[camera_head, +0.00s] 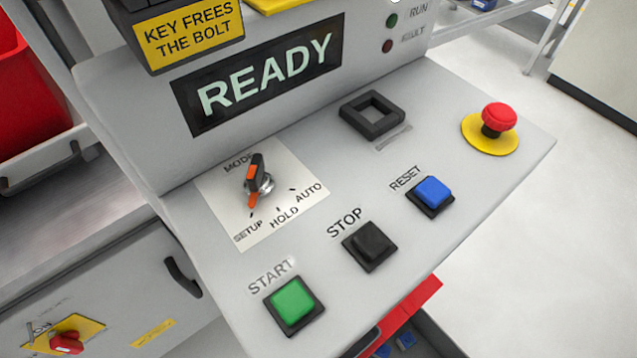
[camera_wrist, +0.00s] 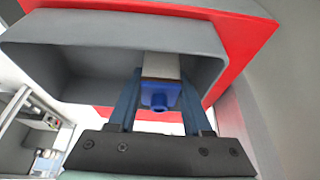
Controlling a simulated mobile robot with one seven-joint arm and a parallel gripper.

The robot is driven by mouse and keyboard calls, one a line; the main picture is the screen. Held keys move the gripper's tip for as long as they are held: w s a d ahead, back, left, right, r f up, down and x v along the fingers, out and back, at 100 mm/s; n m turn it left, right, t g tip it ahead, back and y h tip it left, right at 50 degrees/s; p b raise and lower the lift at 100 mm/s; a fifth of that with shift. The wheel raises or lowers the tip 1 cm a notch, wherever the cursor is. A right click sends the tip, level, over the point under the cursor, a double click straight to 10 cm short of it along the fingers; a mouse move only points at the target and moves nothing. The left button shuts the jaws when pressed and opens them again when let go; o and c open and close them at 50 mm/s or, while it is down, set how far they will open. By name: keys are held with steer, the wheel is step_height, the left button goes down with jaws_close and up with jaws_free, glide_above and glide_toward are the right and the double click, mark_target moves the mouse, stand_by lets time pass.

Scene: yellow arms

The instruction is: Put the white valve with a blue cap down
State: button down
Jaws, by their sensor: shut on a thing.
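The white valve with a blue cap (camera_wrist: 161,94) is between the two blue fingers of my gripper (camera_wrist: 161,80) in the wrist view. My gripper is shut on it. The blue cap faces the camera, and the white part behind it shows only partly. Valve and fingertips are in front of or within a grey, box-like opening (camera_wrist: 60,50) with a red frame (camera_wrist: 240,50). I cannot tell whether the valve touches any surface there.
The head view shows a grey control panel (camera_head: 420,130) with a READY display (camera_head: 257,79), a mode knob (camera_head: 257,180), several buttons and a red emergency stop (camera_head: 499,117). Below its front edge are a red part (camera_head: 405,312) and small blue things (camera_head: 405,340). Open floor (camera_head: 570,230) lies right.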

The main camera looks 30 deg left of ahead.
steer(key=shift+c, duration=1.7)
jaws_free()
steer(key=shift+f, duration=0.1)
steer(key=p+v, duration=0.1)
steer(key=v, duration=0.4)
steer(key=shift+w+p, duration=0.1)
steer(key=shift+p, duration=0.25)
steer(key=s+a, duration=0.4)
steer(key=s, duration=0.7)
steer(key=shift+s, duration=0.25)
